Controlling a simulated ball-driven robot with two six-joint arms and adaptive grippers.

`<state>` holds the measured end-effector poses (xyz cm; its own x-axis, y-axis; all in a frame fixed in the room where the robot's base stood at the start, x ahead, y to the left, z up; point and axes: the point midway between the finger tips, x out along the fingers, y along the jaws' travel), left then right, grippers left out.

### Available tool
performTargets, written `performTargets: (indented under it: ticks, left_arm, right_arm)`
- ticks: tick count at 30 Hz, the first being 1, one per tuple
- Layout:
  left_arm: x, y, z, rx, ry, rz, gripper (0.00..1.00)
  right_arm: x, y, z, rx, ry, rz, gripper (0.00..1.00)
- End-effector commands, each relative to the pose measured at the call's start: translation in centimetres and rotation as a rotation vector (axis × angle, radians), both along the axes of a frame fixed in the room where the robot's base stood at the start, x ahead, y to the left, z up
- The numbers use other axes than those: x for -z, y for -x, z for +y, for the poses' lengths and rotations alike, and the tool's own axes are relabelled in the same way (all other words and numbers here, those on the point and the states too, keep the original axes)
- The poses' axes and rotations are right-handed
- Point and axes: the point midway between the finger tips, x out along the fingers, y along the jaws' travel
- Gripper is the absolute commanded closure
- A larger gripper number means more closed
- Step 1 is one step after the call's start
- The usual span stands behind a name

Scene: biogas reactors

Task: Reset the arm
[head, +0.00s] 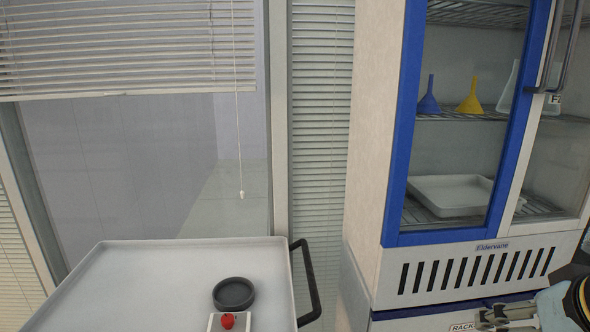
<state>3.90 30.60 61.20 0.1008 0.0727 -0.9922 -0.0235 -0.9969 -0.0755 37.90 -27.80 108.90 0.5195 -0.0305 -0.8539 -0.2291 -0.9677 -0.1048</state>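Part of my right gripper (490,320) shows at the bottom right edge, in front of the lower part of the cabinet. The picture edge cuts it off, and I cannot tell whether its fingers are open or shut. I see nothing clearly held in it. My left arm and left gripper are not in view.
A light grey cart top (150,290) with a black handle (312,285) holds a dark round dish (233,294) and a red object (227,321) on a white piece. A blue-framed glass cabinet (395,190) holds a blue funnel (428,100), a yellow funnel (470,98) and a white tray (450,195).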

Motion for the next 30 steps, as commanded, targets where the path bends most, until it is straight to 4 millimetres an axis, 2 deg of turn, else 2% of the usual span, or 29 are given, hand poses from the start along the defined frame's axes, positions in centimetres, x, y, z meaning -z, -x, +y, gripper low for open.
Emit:
performTargets:
  ticks: [1, 3, 12, 13, 16, 20, 23, 26, 29, 30]
  left_arm:
    - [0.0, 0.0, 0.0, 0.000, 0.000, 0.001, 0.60]
    - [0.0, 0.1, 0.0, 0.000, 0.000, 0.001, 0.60]
    - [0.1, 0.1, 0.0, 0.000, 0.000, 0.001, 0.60]
    - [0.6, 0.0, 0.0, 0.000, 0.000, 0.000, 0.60]
    - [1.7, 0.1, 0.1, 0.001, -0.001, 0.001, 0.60]
    - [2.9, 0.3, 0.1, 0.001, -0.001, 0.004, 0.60]
    - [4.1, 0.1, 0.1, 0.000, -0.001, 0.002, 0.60]
    - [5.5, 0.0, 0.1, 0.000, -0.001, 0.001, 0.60]
    - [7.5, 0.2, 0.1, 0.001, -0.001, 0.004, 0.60]
    - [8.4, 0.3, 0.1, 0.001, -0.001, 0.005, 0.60]
  right_arm:
    - [1.3, 2.5, 0.3, -0.040, 0.026, 0.041, 0.38]
    - [2.5, 5.2, 0.5, -0.098, 0.066, 0.086, 0.38]
    - [5.5, 15.3, 0.8, -0.305, 0.188, 0.253, 0.38]
    - [7.1, 14.5, 0.6, -0.301, 0.188, 0.251, 0.38]
    - [11.1, 13.7, 0.4, -0.295, 0.184, 0.263, 0.38]
    - [16.5, 13.2, 0.0, -0.291, 0.180, 0.280, 0.38]
    - [21.3, 13.1, -0.4, -0.288, 0.176, 0.295, 0.38]
    - [27.3, 13.5, -0.8, -0.283, 0.172, 0.316, 0.38]
    - [34.8, 14.8, -1.4, -0.279, 0.165, 0.341, 0.38]
    - [38.1, 15.7, -1.6, -0.277, 0.163, 0.353, 0.38]
